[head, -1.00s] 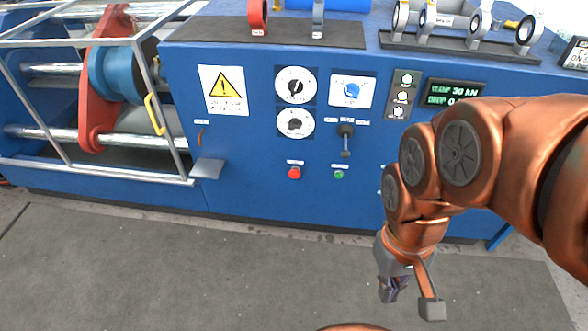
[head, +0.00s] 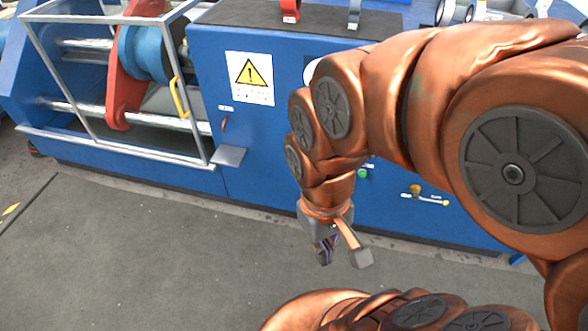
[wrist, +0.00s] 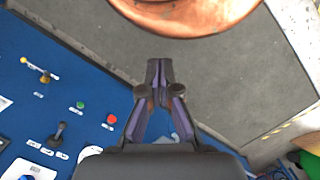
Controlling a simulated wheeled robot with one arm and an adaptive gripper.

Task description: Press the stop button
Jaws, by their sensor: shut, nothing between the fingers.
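The red stop button (wrist: 111,119) shows small on the blue panel in the left part of the wrist view. A green button (wrist: 80,105) is beside it, and in the head view the green button (head: 362,173) shows just right of my arm. The red button is hidden behind my arm in the head view. My gripper (head: 325,250) hangs low in front of the blue machine, above the grey floor, apart from the panel. In the wrist view my gripper (wrist: 160,70) has its fingertips together with nothing between them.
The blue machine (head: 130,176) runs across the back. A grey ledge (head: 229,156) juts out under the warning sign (head: 249,78), beside a metal cage frame. A black lever (wrist: 56,135) and a brass fitting (head: 415,190) stick out of the panel. The floor (head: 150,260) in front is clear.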

